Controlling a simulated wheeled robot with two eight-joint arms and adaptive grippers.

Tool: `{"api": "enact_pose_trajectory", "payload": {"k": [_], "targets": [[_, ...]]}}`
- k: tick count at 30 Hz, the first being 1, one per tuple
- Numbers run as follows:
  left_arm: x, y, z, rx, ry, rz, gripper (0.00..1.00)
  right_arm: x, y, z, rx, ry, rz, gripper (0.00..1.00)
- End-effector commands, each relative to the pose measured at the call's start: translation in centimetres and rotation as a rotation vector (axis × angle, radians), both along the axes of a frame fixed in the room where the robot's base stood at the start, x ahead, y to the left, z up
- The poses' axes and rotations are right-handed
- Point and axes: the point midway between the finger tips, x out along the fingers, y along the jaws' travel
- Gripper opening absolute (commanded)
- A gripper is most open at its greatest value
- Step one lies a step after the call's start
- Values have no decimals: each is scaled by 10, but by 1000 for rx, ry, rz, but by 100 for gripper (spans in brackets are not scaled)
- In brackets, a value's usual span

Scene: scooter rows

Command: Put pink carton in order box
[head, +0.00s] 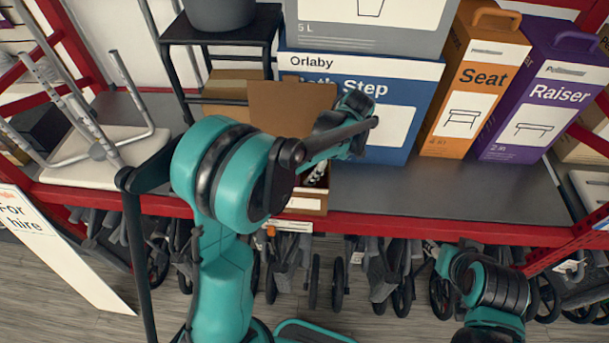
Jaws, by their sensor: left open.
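No pink carton shows in the head view; my left arm hides part of the shelf. An open brown cardboard box (303,203), perhaps the order box, stands on the shelf with a raised flap (285,108). My arm hides most of its opening, and some dark and white contents show at its right side. My left gripper (352,122) is open, above the shelf at the right of the flap and in front of the blue Orlaby step box. I see nothing between its fingers. My right arm is low at the right, and its gripper is not seen.
The blue Orlaby box (400,105), an orange Seat box (474,85) and a purple Raiser box (543,90) line the back. A white shower stool (95,160) lies at left. The grey shelf (450,195) is clear at right. Folded scooters or walkers stand below.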

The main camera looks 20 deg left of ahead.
Motion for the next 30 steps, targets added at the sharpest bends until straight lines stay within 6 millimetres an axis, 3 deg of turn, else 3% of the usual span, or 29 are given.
{"api": "enact_pose_trajectory", "payload": {"k": [7, 11, 21, 30], "targets": [[0, -9, 25, -6, 1, -19, 67, 0, 0, 2, 0, 0, 0, 40], [-13, -4, 40, -50, 3, -154, 67, 0, 0, 2, 0, 0, 0, 40], [-90, 5, 79, -141, -63, -939, 67, 0, 0, 2, 0, 0, 0, 40], [-153, 2, 77, 67, -153, -1605, 67, 0, 0, 2, 0, 0, 0, 40]]}}
